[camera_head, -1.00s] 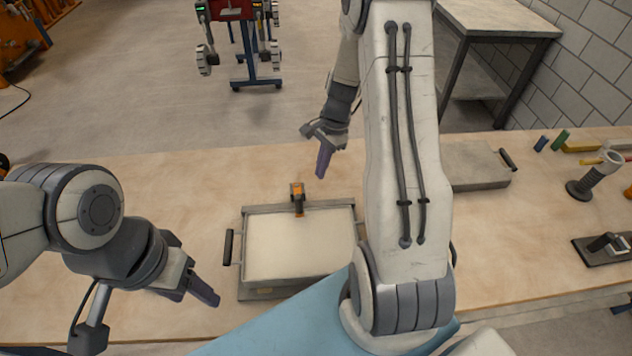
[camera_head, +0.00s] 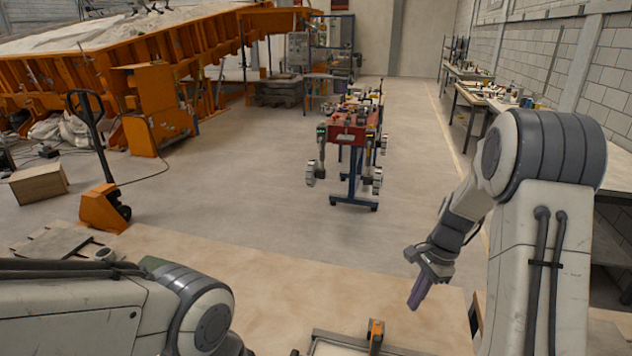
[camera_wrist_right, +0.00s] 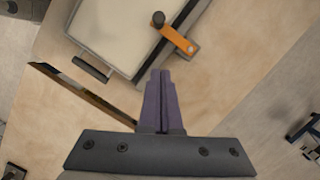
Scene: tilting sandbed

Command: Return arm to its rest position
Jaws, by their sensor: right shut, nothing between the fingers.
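My right arm (camera_head: 545,225) rises at the right of the head view and bends over at its elbow. Its gripper (camera_head: 416,300) hangs above the wooden table, with purple fingers pointing down. In the right wrist view the fingers of the right gripper (camera_wrist_right: 161,75) lie together, shut and empty. They are near the sand tray (camera_wrist_right: 122,35) but apart from it in the picture. My left arm (camera_head: 120,310) comes in at the lower left; its gripper is out of the frame.
The sand tray's orange clamp (camera_head: 375,333) shows at the bottom edge. Beyond the table (camera_head: 290,295) stand a red wheeled robot (camera_head: 350,140), a pallet jack (camera_head: 103,208) and a large orange sandbed (camera_head: 150,62). The floor (camera_head: 240,200) between is clear.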

